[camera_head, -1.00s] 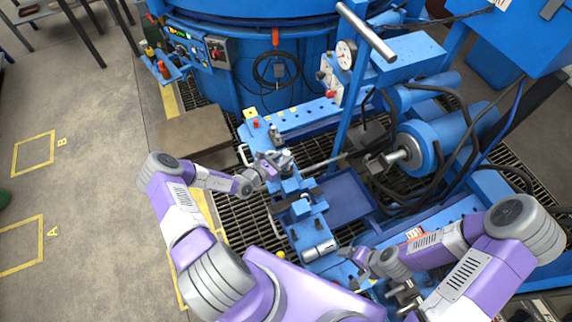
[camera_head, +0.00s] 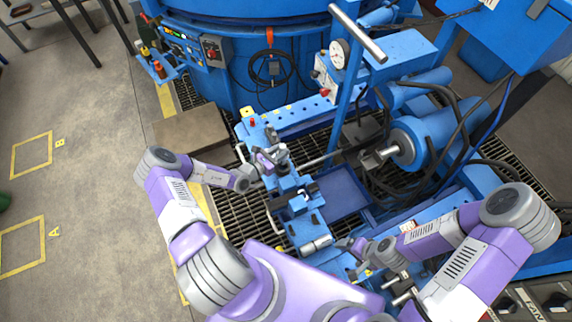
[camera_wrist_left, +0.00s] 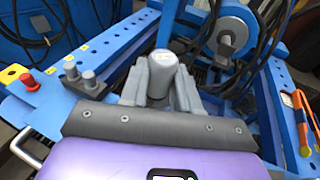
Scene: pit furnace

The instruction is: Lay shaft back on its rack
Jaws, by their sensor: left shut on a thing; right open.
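My left gripper (camera_head: 268,160) is over the blue frame in the middle of the head view. In the left wrist view its two fingers (camera_wrist_left: 161,90) are shut on the shaft (camera_wrist_left: 164,65), whose round grey end points toward that camera. In the head view a thin grey rod (camera_head: 320,160) runs right from the gripper toward the big blue cylinder; I take it to be the shaft's length. The rack cannot be told for certain; blue blocks (camera_head: 306,222) stand just below the gripper in the picture. My right gripper (camera_head: 358,248) is open at the frame's lower right.
A drilled blue beam (camera_head: 300,115) with a red button (camera_head: 252,123) lies behind the left gripper. A blue upright post (camera_head: 349,115) and the blue cylinder (camera_head: 425,140) with black hoses stand to the right. Open floor (camera_head: 95,190) lies to the left.

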